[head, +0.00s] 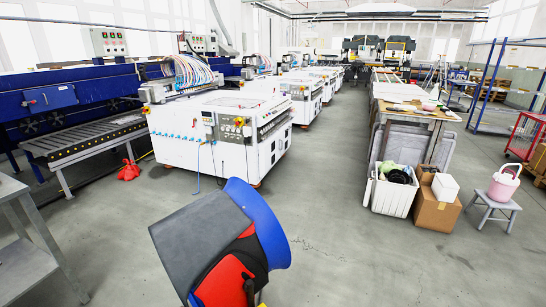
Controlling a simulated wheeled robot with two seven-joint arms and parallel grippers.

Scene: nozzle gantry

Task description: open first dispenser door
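I cannot make out a part that is clearly the first dispenser door. Neither of my grippers shows in the head view.
More white machines (300,92) stand in a row behind. A roller conveyor (95,135) and a metal table (28,262) are at left. A white crate (392,198), cardboard box (437,213) and grey stool (490,207) stand at right. The middle aisle floor (335,215) is clear.

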